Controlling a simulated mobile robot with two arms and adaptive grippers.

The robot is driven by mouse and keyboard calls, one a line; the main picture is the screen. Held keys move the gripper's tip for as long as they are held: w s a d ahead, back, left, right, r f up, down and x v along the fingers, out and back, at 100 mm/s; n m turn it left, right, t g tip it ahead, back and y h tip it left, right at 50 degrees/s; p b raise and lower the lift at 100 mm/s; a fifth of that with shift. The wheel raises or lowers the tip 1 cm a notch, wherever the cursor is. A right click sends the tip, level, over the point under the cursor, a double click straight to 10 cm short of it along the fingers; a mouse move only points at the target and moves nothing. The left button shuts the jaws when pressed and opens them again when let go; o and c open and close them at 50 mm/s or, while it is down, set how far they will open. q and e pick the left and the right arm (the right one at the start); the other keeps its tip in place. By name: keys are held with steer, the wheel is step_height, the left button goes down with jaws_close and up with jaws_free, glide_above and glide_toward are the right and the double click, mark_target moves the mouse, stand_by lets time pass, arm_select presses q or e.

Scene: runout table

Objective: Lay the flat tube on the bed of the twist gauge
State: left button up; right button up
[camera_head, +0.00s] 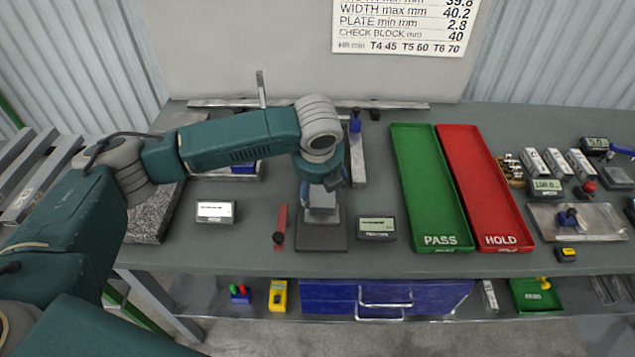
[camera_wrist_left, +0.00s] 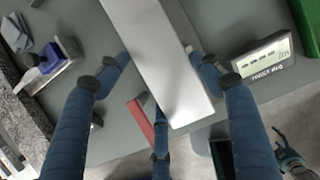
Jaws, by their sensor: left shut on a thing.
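A smooth light-grey flat tube (camera_wrist_left: 160,65) runs between the fingers of my left gripper (camera_wrist_left: 165,80) in the wrist view, its near end towards the bottom. My left gripper (camera_head: 322,185) is shut on it and points down over the middle of the table. In the head view the arm and hand hide most of the tube. Below the hand stands a grey block on a dark square base (camera_head: 321,238); I cannot tell whether they touch.
Display boxes (camera_head: 215,212) (camera_head: 376,228) and a red strip (camera_head: 280,226) flank the base. A metal bar with a blue knob (camera_head: 357,160) lies behind. The green PASS tray (camera_head: 430,242) and red HOLD tray (camera_head: 500,240) are to the right. A speckled slab (camera_head: 150,222) is left.

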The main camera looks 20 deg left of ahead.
arm_select(q)
steer(key=shift+f, duration=1.9)
steer(key=shift+f+b, duration=0.3)
steer(key=shift+f, duration=0.8)
arm_select(e)
steer(key=shift+w+a+f, duration=0.1)
steer(key=shift+w+a, duration=0.4)
steer(key=shift+w, duration=0.3)
arm_select(q)
steer(key=shift+f, duration=0.3)
arm_select(e)
steer(key=shift+w, duration=0.1)
arm_select(q)
steer(key=shift+s+f, duration=0.25)
steer(key=shift+f, duration=0.1)
arm_select(e)
steer(key=shift+a, duration=0.3)
